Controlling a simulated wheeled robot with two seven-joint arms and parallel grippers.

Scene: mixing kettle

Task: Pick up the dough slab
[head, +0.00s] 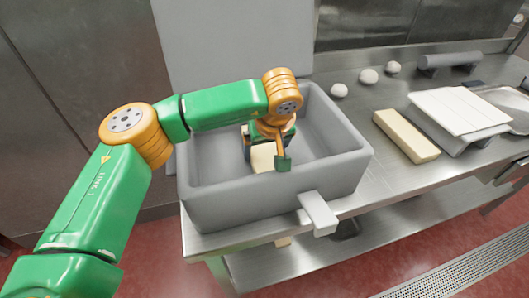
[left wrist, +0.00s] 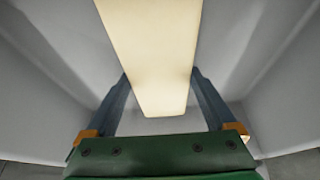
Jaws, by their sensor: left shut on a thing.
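A pale cream dough slab (head: 262,159) is inside the grey kettle (head: 225,207), partly hidden behind my left gripper (head: 268,148). The gripper reaches down into the kettle and is shut on the slab. In the left wrist view the slab (left wrist: 152,55) runs from the top edge down between the two fingers, with the grey kettle walls around it. I cannot tell whether the slab touches the kettle floor. A second, similar cream slab (head: 406,136) lies on the steel table to the right of the kettle. My right gripper is not in view.
The steel table (head: 375,180) holds three white dough balls (head: 369,76), a grey roller-like object (head: 450,60) and a white sheet on a grey block (head: 458,110). The kettle's raised lid (head: 230,40) stands behind it. A handle (head: 318,212) sticks out in front.

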